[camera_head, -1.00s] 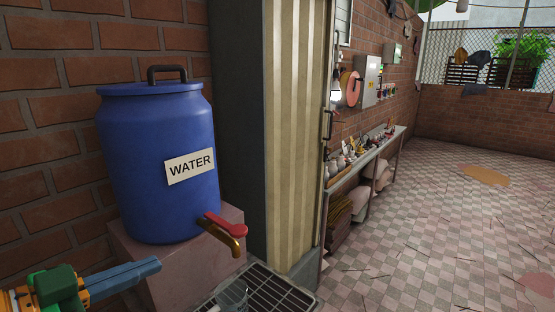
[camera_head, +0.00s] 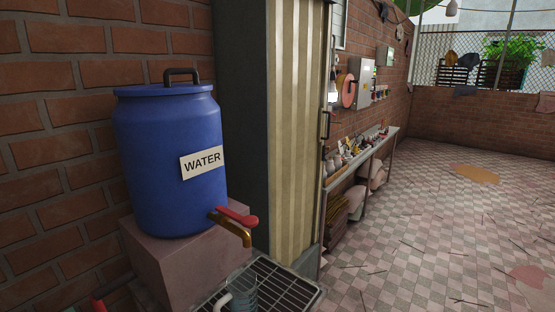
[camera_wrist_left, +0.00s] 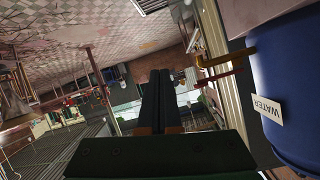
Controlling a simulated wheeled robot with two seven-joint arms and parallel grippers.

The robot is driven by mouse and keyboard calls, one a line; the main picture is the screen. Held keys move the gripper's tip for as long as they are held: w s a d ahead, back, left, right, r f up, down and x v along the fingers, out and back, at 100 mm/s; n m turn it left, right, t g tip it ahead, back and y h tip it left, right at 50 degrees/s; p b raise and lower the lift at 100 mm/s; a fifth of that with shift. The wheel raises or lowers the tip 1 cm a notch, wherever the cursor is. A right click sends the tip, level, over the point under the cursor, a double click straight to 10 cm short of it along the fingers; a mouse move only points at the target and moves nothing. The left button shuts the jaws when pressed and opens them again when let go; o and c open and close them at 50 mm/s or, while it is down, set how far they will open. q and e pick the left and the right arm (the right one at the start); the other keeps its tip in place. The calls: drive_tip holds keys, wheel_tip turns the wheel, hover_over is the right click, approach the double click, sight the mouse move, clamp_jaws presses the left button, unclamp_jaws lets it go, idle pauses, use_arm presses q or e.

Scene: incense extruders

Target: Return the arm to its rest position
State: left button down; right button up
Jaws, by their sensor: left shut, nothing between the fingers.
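My left gripper (camera_wrist_left: 158,75) shows in the left wrist view, its two dark fingers side by side, shut and empty. The wrist picture is rotated, with the floor at the top. The blue water barrel (camera_wrist_left: 295,90) is at the right of that view, with the tap (camera_wrist_left: 215,60) left of it, apart from the fingers. My left gripper is outside the head view. My right gripper shows in neither view. In the head view the water barrel (camera_head: 170,165) stands on a stone block (camera_head: 175,262), its red-handled brass tap (camera_head: 233,228) pointing right.
A clear cup or jug (camera_head: 243,290) stands on a metal floor grate (camera_head: 285,281) below the tap. A striped door panel (camera_head: 292,130) stands right of the barrel. A shelf (camera_head: 366,153) with small items runs along the brick wall. The tiled floor (camera_head: 440,230) on the right is mostly open.

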use_arm(q)
wheel_tip(320, 180, down, 11)
drive_tip(key=s+d+n+y, duration=0.2)
drive_tip(key=s+n+y, duration=0.1)
drive_tip(key=y, duration=0.1)
drive_tip(key=s+a+f+n+g+y, duration=0.35)
drive_tip(key=s+f+n+g, duration=0.3)
drive_tip(key=s+f, duration=0.6)
wheel_tip(320, 180, down, 14)
drive_tip(key=s+m+g, duration=0.1)
drive_tip(key=s+g, duration=0.1)
drive_tip(key=s+a+f, duration=0.2)
drive_tip(key=s+f, duration=0.9)
drive_tip(key=s, duration=0.1)
drive_tip(key=shift+s+g+y, duration=0.35)
drive_tip(key=shift+y, duration=0.1)
